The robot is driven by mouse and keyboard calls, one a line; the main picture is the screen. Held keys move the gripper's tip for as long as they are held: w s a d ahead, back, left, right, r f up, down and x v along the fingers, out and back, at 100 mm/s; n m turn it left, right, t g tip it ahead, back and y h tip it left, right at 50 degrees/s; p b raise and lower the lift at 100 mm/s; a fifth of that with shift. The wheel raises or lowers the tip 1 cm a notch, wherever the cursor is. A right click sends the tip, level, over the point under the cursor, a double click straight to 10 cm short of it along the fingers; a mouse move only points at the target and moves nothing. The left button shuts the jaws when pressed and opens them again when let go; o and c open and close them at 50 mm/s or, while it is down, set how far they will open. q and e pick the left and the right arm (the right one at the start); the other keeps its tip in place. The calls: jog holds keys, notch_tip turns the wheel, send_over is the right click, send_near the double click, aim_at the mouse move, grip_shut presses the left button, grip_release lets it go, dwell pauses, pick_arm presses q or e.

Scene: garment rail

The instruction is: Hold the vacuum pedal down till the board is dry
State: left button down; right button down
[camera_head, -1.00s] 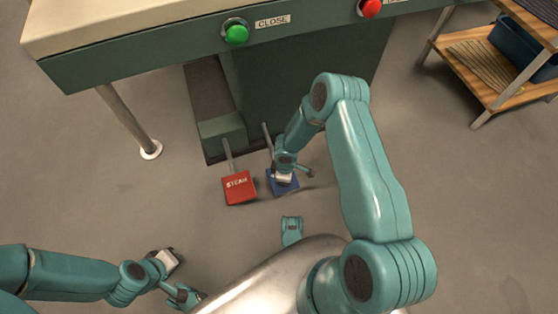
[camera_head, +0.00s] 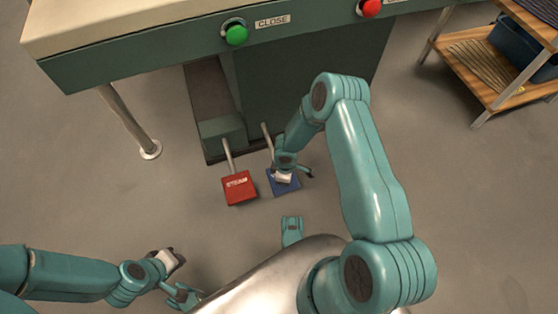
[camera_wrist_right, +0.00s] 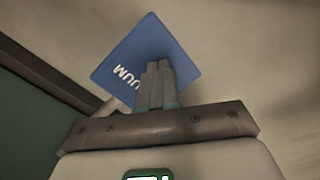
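The blue vacuum pedal (camera_head: 290,188) sits low in front of the machine, right of the red STEAM pedal (camera_head: 239,188). In the right wrist view the blue pedal (camera_wrist_right: 118,62) shows part of its white lettering. My right gripper (camera_head: 283,180) is over the blue pedal. Its two fingers (camera_wrist_right: 158,66) are together with nothing between them and overlap the pedal in view. I cannot tell how far the pedal is pressed. The cream board (camera_head: 120,22) is at the top left.
A green button (camera_head: 236,33) labelled CLOSE and a red button (camera_head: 370,8) are on the machine's front edge. A metal leg (camera_head: 128,120) stands at the left. A wooden shelf (camera_head: 490,70) with a dark bin (camera_head: 522,45) is at the right. The grey floor around the pedals is clear.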

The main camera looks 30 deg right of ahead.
notch_tip(320, 180, up, 10)
jog(key=p, duration=0.5)
jog(key=shift+f+p, duration=0.2)
jog(key=shift+p, duration=0.2)
